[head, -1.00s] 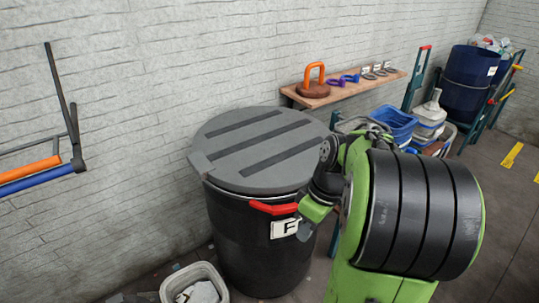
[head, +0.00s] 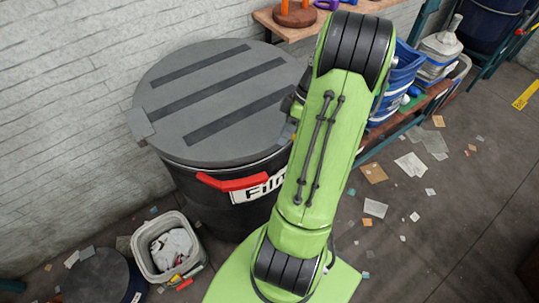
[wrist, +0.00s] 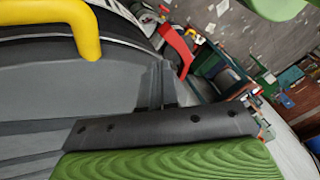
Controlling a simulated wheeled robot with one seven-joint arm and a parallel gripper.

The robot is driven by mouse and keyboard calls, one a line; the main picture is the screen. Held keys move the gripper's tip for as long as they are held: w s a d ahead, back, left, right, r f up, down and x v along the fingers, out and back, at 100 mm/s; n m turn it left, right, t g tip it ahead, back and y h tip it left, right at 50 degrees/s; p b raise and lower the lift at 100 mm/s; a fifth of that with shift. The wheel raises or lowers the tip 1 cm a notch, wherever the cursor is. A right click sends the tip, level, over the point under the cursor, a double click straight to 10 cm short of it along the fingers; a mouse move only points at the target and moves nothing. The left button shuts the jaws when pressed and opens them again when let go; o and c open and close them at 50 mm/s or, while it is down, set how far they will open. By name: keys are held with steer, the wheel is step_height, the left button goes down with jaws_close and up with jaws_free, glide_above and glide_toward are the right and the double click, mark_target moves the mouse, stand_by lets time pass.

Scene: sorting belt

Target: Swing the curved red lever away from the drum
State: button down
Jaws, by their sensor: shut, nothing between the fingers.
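The curved red lever (head: 232,182) lies along the front of the black drum (head: 215,205), just under the grey lid (head: 212,100) and above the white label (head: 258,190). The lever also shows in the wrist view (wrist: 178,50), beyond the lid's edge. In the head view my green arm stands at the drum's right side and hides my gripper. In the wrist view a green ribbed part with a black bolted bar, seemingly my gripper (wrist: 165,140), is over the lid, apart from the lever. It is shut and empty; its fingertips are not clear.
A yellow curved bar (wrist: 85,30) is close at the wrist view's top left. A grey bin (head: 165,250) with rubbish stands left of the drum's front. A shelf (head: 275,22) and blue tubs (head: 400,75) are at the back right. Paper scraps litter the right floor.

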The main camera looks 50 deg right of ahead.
steer(key=b+x, duration=0.2)
steer(key=x, duration=0.8)
steer(key=shift+b, duration=0.3)
